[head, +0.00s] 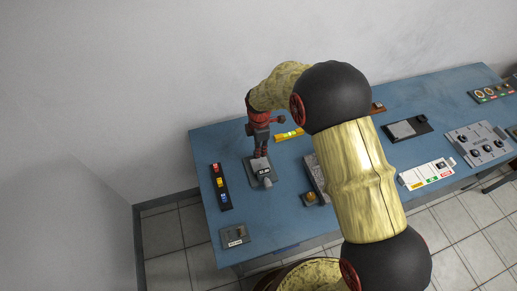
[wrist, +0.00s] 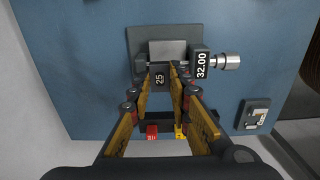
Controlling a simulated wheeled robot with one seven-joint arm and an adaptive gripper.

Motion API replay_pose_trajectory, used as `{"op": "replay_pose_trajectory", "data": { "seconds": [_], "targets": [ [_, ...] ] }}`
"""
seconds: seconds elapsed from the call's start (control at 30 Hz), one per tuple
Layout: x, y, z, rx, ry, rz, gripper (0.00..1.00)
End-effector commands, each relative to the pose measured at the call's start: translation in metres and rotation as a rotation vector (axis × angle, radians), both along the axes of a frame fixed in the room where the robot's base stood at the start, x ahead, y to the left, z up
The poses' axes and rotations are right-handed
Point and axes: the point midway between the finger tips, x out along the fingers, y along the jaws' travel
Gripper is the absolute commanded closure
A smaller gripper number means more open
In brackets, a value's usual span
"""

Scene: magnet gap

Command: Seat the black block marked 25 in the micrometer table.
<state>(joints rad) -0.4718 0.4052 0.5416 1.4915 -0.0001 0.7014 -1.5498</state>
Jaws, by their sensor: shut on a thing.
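The micrometer table (head: 250,178) stands on the left part of the blue bench. In the wrist view, its grey base plate (wrist: 137,38) carries a light grey block (wrist: 168,50), a display reading 32.00 (wrist: 201,65) and a silver thimble (wrist: 229,61) on the right. My gripper (wrist: 167,76) is shut on the black block marked 25 (wrist: 159,79), at the near side of the light grey block. I cannot tell whether the black block touches the table. In the head view, my gripper (head: 261,153) is low over the micrometer table and hides the block.
A black rack (head: 225,205) with red, yellow and blue blocks lies left of the micrometer table. A small grey plate (head: 235,237) is near the front edge. A yellow level (head: 289,135) lies behind on the right. My arm hides the bench middle.

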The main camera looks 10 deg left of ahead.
Motion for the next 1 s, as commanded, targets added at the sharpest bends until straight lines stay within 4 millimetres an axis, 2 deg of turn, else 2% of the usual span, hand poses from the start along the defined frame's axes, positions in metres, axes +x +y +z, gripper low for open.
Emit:
{"op": "replay_pose_trajectory", "data": {
  "seconds": [0.27,1.0],
  "targets": [
    [0.0,0.0,-0.009,0.0,0.0,0.0,1.0],
    [0.0,0.0,-0.056,0.0,0.0,0.0,1.0]
  ]
}}
